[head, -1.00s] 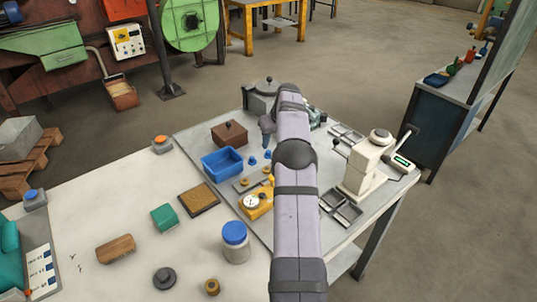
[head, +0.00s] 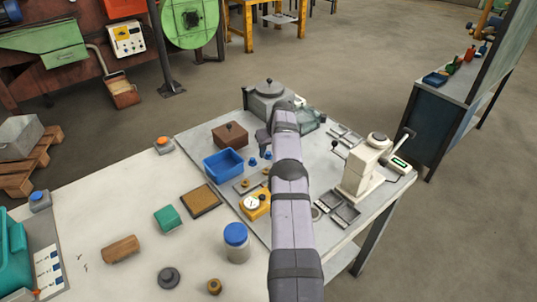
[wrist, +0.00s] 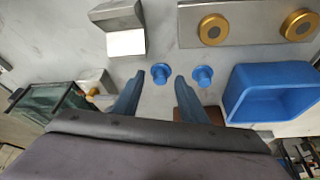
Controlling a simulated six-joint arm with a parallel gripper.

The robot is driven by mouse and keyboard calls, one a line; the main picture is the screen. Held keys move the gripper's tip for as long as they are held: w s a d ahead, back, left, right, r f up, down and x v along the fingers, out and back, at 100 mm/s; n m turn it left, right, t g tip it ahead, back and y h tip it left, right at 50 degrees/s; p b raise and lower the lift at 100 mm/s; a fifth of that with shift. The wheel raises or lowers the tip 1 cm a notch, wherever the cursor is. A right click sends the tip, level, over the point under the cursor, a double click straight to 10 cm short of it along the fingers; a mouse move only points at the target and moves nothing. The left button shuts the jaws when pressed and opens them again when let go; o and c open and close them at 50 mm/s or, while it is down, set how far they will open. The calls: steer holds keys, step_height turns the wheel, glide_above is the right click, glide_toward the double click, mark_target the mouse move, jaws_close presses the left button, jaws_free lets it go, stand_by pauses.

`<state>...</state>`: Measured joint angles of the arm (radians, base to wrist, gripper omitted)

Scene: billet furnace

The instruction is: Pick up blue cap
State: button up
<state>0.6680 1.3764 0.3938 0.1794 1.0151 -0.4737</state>
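Two small blue caps stand apart on the grey plate, one (head: 252,162) just right of the blue bin (head: 223,164) and another (head: 267,155) a little farther right. In the wrist view, the left cap (wrist: 160,73) shows between the fingertips' lines, slightly beyond them. The other cap (wrist: 203,76) is just right of the right finger, beside the blue bin (wrist: 272,95). My gripper (wrist: 159,80) is open and empty. In the head view my gripper (head: 263,139) is small and partly hidden by my arm, above the caps in the picture.
A brown box (head: 230,135) with a knob stands behind the bin. A yellow gauge (head: 255,204) is in front of the caps, and a white press (head: 365,168) stands at the right. A metal block (wrist: 120,22) shows in the wrist view. A blue-lidded jar (head: 236,243) stands nearer.

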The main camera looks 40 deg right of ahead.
steer(key=shift+f, duration=0.15)
jaws_close()
stand_by(0.4)
steer(key=shift+r+b, duration=0.3)
steer(key=shift+r, duration=0.4)
step_height(320, 180, up, 6)
steer(key=p, duration=0.3)
steer(key=shift+r+p, duration=0.2)
steer(key=shift+p, duration=0.1)
steer(key=shift+r+p, duration=1.15)
steer(key=shift+p, duration=0.05)
